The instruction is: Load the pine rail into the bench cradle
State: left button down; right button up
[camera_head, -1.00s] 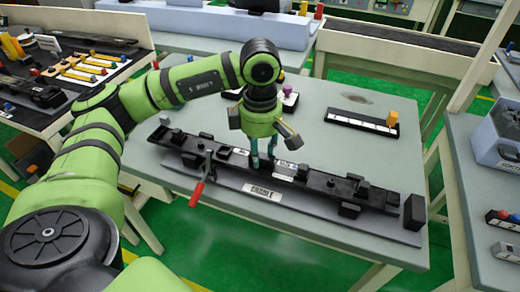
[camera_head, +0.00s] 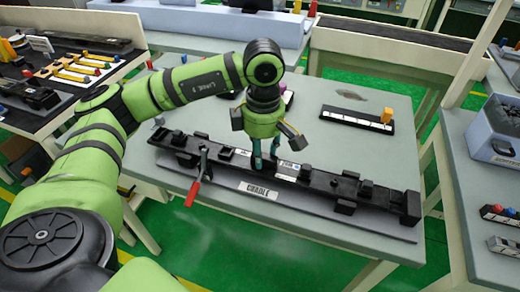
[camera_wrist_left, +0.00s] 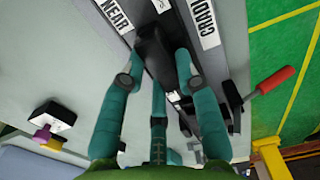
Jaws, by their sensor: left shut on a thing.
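The bench cradle (camera_head: 330,222) lies across the table, a long dark grey base with a white label; the label also shows in the wrist view (camera_wrist_left: 203,22). A long black bar (camera_head: 318,179), which I take as the pine rail, lies along it; no pale wood shows. Its right end is at or very near a black end block (camera_head: 411,208); contact is unclear. My left gripper (camera_head: 264,168) points down over the bar's middle. In the wrist view its teal fingers (camera_wrist_left: 172,75) are shut around a dark part of the bar (camera_wrist_left: 154,52). My right gripper is not in view.
A clamp with a red handle (camera_head: 193,193) stands at the cradle's front left. A purple-knobbed piece (camera_head: 288,97) is behind the gripper.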

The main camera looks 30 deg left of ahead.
pick_arm(q)
jog(key=shift+d, duration=0.3)
jog(key=c, duration=1.1)
grip_release()
jog(key=shift+w, duration=0.1)
jog(key=shift+o, duration=1.4)
jog(key=shift+d, duration=0.15)
jog(key=shift+r, duration=0.1)
notch_tip(320, 180, up, 12)
jog(key=shift+f, duration=0.2)
